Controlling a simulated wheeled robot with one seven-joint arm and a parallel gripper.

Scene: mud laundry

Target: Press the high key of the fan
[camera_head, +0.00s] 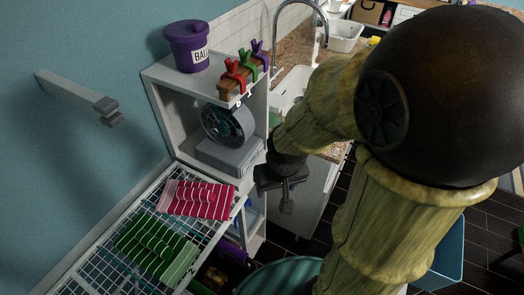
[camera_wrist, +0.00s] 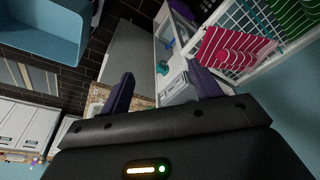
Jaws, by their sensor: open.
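The fan (camera_head: 227,126) is a dark round fan on a light grey base (camera_head: 222,156). It stands in the open compartment of a white shelf unit in the head view. Its keys are too small to tell apart. My gripper (camera_head: 285,198) is in front of and to the right of the shelf unit, lower than the fan in the picture and apart from it. In the wrist view my gripper (camera_wrist: 158,82) has its two dark fingers spread, with nothing held between them. The fan cannot be clearly made out in the wrist view.
The white shelf unit (camera_head: 160,103) carries a purple bucket (camera_head: 187,46) and a rack with coloured clips (camera_head: 229,85). A wire drying rack (camera_head: 100,232) with red (camera_head: 198,199) and green striped cloths (camera_head: 158,247) lies front left. A sink with a tap (camera_head: 274,43) is behind.

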